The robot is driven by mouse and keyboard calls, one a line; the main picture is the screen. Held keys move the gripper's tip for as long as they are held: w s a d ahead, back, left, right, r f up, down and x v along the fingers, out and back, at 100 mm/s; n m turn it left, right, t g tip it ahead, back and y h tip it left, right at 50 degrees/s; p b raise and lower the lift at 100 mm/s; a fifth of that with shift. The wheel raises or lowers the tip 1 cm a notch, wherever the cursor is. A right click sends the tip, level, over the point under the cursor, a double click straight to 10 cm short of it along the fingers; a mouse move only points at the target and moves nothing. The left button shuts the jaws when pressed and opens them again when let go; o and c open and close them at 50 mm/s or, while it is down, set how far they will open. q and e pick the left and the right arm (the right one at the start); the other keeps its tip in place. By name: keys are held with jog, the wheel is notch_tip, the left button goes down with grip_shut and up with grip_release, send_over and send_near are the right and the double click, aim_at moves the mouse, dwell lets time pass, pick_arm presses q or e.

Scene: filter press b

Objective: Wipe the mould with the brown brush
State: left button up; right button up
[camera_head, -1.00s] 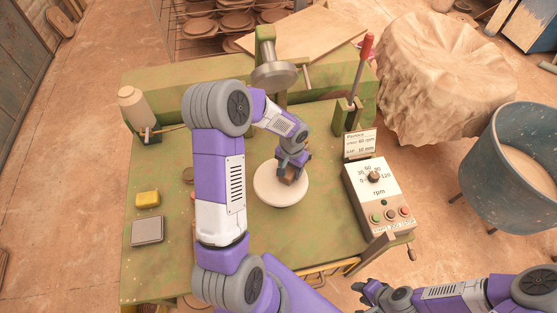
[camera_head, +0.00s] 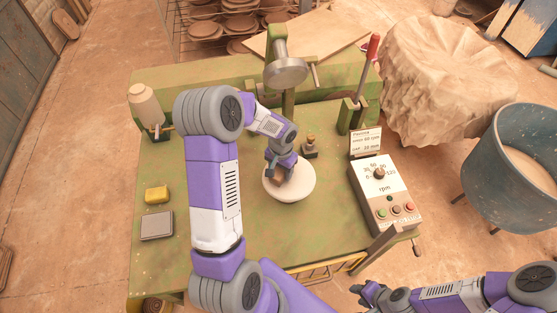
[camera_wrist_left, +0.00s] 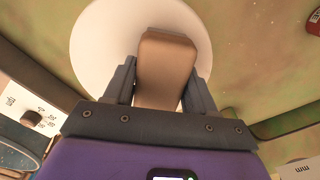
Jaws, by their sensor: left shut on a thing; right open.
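The mould is a white round disc (camera_head: 302,190) on the green machine table; it also shows in the left wrist view (camera_wrist_left: 92,45). My left gripper (camera_head: 278,172) is over the left part of the disc. In the left wrist view it is shut on the brown brush (camera_wrist_left: 166,65), which sticks out between the fingers over the disc. Whether the brush touches the disc is hard to tell. My right gripper (camera_head: 372,294) is low at the front right, off the table, open and apart from the objects.
A control box (camera_head: 386,196) with dial and buttons stands right of the disc. A red-handled lever (camera_head: 370,62) and a press head (camera_head: 286,72) stand behind. A yellow sponge (camera_head: 157,194), grey pad (camera_head: 156,226) and bottle (camera_head: 146,105) are at left. A blue tub (camera_head: 515,170) stands right.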

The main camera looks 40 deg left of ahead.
pick_arm(q)
notch_tip(320, 180, up, 2)
jog(key=shift+w+r+p, duration=0.15)
jog(key=shift+r+p, duration=0.1)
jog(key=shift+p, duration=0.05)
jog(key=shift+w+d+r+p, duration=0.1)
jog(key=shift+w+r+p, duration=0.05)
jog(key=shift+r+p, duration=1.7)
jog(key=shift+r, duration=0.85)
